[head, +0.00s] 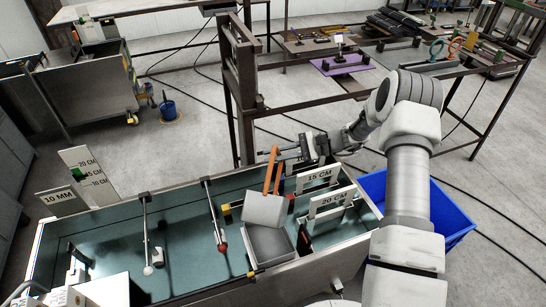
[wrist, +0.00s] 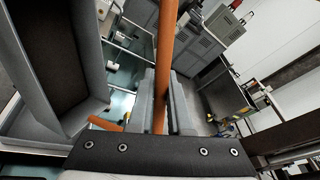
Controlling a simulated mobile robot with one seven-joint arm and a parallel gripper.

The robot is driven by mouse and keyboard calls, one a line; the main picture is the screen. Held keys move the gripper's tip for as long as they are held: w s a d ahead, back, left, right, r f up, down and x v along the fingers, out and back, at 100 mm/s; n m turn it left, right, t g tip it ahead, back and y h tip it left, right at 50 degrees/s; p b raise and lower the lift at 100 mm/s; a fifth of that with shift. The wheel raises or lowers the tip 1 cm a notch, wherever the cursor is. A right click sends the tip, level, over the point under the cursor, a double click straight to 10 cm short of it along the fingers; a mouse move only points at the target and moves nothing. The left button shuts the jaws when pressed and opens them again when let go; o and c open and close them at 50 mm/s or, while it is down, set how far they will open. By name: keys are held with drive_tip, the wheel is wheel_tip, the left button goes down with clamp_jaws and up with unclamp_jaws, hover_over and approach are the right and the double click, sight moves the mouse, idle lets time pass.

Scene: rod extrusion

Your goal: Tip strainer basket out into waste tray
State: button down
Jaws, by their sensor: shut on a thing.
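The strainer basket (head: 264,210) is a light grey box with an orange handle (head: 276,168). In the head view it hangs tilted above a grey open tray (head: 270,250), which looks like the waste tray. My gripper (head: 290,152) is shut on the orange handle; in the wrist view the handle bar (wrist: 166,45) runs between its two fingers (wrist: 163,100). The grey box with a dark inside at the left of the wrist view (wrist: 95,70) appears to be the basket. I cannot tell whether anything is in it. The tray's floor is partly hidden by the basket.
The trough (head: 110,225) around the tray has cross rods (head: 215,215) to the left. A blue bin (head: 450,207) stands on the floor beyond my arm.

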drive_tip(key=shift+r, duration=0.1)
drive_tip(key=f+m+b, duration=0.1)
drive_tip(key=w+f+b, duration=0.1)
drive_tip(key=b, duration=0.1)
drive_tip(key=shift+w+d+f+m+g+y, duration=0.2)
drive_tip(key=shift+f+m+g+y, duration=0.1)
drive_tip(key=shift+m+y, duration=0.1)
idle(0.8)
drive_tip(key=shift+s+a+r+n+h+p, duration=0.15)
drive_tip(key=shift+s+r+n+p, duration=0.15)
drive_tip(key=shift+r, duration=0.15)
drive_tip(key=shift+s+r+n+h+p, duration=0.1)
drive_tip(key=shift+s+r+n+p, duration=0.1)
drive_tip(key=shift+r+n, duration=0.15)
drive_tip(key=shift+s+a+r+n+h+p, duration=0.15)
drive_tip(key=shift+s+r+n+p, duration=0.1)
drive_tip(key=shift+r, duration=0.25)
